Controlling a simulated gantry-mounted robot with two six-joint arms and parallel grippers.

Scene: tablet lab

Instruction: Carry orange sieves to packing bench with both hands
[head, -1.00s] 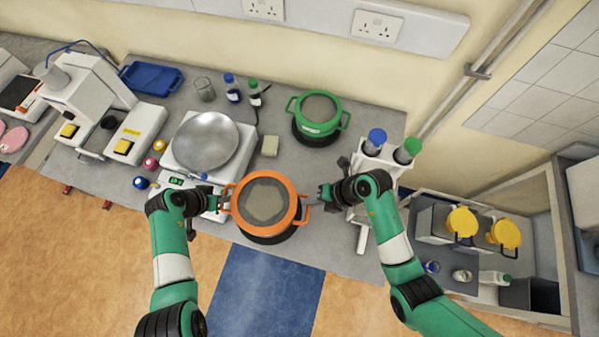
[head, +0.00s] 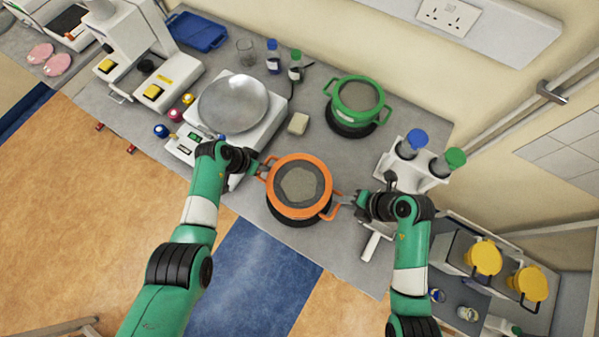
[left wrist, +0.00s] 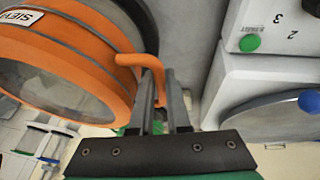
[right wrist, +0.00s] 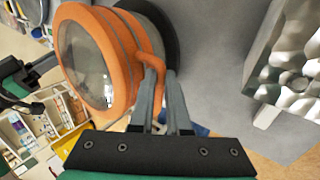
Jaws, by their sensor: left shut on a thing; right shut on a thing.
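The orange sieves (head: 299,181) are a round stack with a grey mesh top and a handle on each side. They are over a black round base (head: 300,211) near the front edge of the grey bench; I cannot tell whether they touch it. My left gripper (head: 264,168) is shut on the left handle, and the orange handle (left wrist: 136,62) shows between its fingers in the left wrist view. My right gripper (head: 346,199) is shut on the right handle (right wrist: 151,62). The packing bench cannot be told for sure in these views.
A white balance with a steel pan (head: 233,104) stands left of the sieves. A green sieve (head: 359,96) sits behind them on another dark base. A white rack with blue- and green-capped bottles (head: 412,170) stands right.

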